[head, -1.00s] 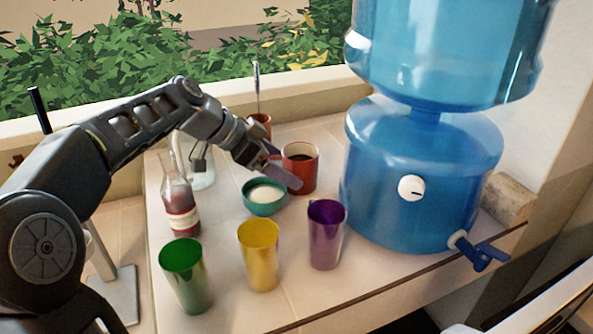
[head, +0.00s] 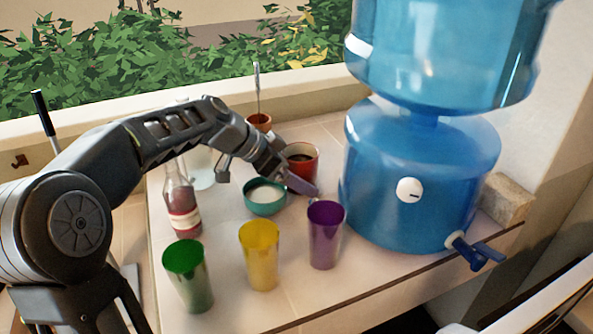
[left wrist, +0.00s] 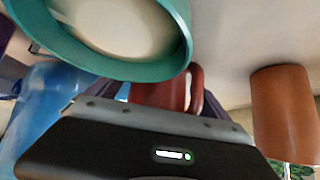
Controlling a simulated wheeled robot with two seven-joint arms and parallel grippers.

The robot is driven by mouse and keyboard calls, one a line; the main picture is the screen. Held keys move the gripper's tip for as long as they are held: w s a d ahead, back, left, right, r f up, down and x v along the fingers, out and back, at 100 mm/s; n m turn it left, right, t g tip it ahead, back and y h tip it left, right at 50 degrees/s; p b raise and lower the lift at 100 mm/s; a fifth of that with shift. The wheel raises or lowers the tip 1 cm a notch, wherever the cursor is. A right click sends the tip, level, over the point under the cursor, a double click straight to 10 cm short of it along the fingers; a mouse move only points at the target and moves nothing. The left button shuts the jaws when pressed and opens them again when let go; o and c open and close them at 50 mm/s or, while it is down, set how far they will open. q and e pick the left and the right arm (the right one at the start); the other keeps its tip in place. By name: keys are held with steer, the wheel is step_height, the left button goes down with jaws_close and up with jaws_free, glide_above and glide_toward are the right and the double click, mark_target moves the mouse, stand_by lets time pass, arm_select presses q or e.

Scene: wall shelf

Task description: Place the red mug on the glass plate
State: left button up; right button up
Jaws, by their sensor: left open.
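The red mug (head: 303,172) stands upright on the counter with dark liquid inside, just behind the teal bowl. My left gripper (head: 297,180) is open at the mug's front left side, and one finger crosses in front of it. In the left wrist view the mug's red side and handle (left wrist: 185,92) show between the finger edges, partly hidden by the gripper body. I cannot tell whether the fingers touch it. A clear glass piece (head: 204,172), possibly the glass plate, shows behind the bottle, partly hidden by my left arm. My right gripper is not in view.
The teal bowl (head: 265,207) sits close to the gripper. Purple (head: 325,240), yellow (head: 260,260) and green (head: 190,280) cups stand in front. A bottle (head: 183,215) is left, a terracotta cup (head: 260,122) behind, and a blue water dispenser (head: 410,200) right.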

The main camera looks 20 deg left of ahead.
arm_select(q)
jaws_close()
stand_by(1.0)
steer(key=shift+r, duration=0.3)
step_height(320, 180, up, 18)
steer(key=shift+f+p, duration=0.25)
steer(key=shift+p, duration=0.2)
stand_by(1.0)
stand_by(1.1)
